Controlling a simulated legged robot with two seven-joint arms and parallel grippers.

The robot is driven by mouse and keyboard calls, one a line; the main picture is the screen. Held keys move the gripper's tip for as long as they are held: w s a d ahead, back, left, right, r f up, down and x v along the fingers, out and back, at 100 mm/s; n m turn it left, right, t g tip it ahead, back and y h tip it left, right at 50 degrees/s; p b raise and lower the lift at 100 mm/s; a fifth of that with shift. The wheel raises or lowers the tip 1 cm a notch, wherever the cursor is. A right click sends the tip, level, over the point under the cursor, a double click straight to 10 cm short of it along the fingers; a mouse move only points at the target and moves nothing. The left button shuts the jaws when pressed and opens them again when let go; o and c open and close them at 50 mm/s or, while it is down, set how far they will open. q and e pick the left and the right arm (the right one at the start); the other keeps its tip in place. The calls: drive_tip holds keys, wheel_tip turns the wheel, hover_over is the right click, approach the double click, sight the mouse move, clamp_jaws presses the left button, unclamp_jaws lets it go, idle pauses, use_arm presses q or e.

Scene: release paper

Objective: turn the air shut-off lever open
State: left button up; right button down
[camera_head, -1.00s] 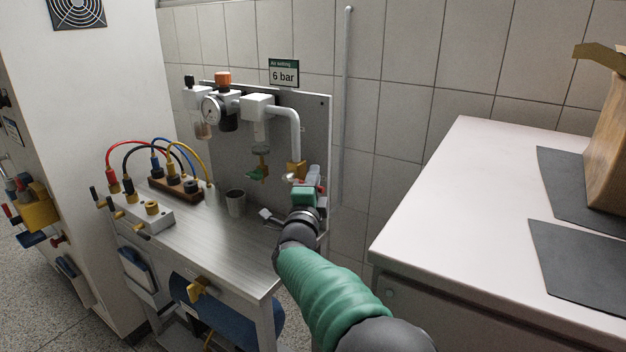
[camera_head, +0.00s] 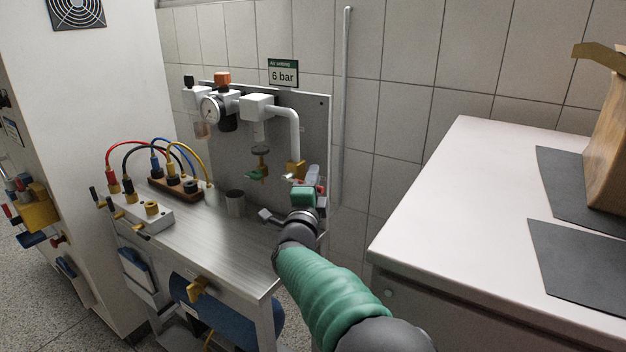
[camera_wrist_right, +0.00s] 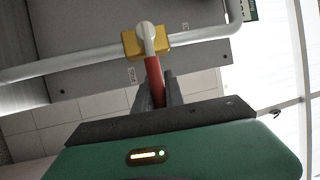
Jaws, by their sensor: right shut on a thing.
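The air shut-off valve has a yellow body (camera_head: 296,169) on the white pipe, low on the right of the grey panel; it also shows in the right wrist view (camera_wrist_right: 132,44). Its lever has a white hub and a red grip (camera_wrist_right: 153,78). In the wrist view the lever stands roughly across the pipe. My right gripper (camera_wrist_right: 157,88) is shut on the red grip, with a grey finger on each side. In the head view my right gripper (camera_head: 312,180) is by the valve, and its green housing hides part of the lever. My left gripper is out of view.
A green-handled valve (camera_head: 257,174) hangs left of the shut-off valve. A gauge (camera_head: 210,110) and a "6 bar" sign (camera_head: 283,74) are above. A grey cup (camera_head: 235,202) and a hose block stand on the steel bench (camera_head: 200,240). A white counter (camera_head: 480,220) is at right.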

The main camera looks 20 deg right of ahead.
drive_tip(key=shift+a+f, duration=0.3)
drive_tip(key=shift+f, duration=0.15)
drive_tip(key=shift+r+n+p, duration=0.1)
drive_tip(key=shift+n+p, duration=0.2)
drive_tip(key=shift+p, duration=0.15)
drive_tip(key=shift+r, duration=0.1)
drive_tip(key=r+n+p, duration=0.1)
drive_tip(key=n+p, duration=0.1)
drive_tip(key=p, duration=0.3)
drive_tip(key=r+n+g+y+p, duration=0.1)
drive_tip(key=n+p, duration=0.1)
drive_tip(key=p, duration=0.3)
drive_tip(key=w+r+n+g+p, duration=0.1)
drive_tip(key=n+p, duration=0.1)
drive_tip(key=p, duration=0.4)
drive_tip(key=shift+a+r+y, duration=0.2)
drive_tip(key=shift+a+y, duration=0.2)
drive_tip(key=c, duration=1.4)
unclamp_jaws()
drive_tip(key=shift+w, duration=0.1)
drive_tip(key=shift+r, duration=0.15)
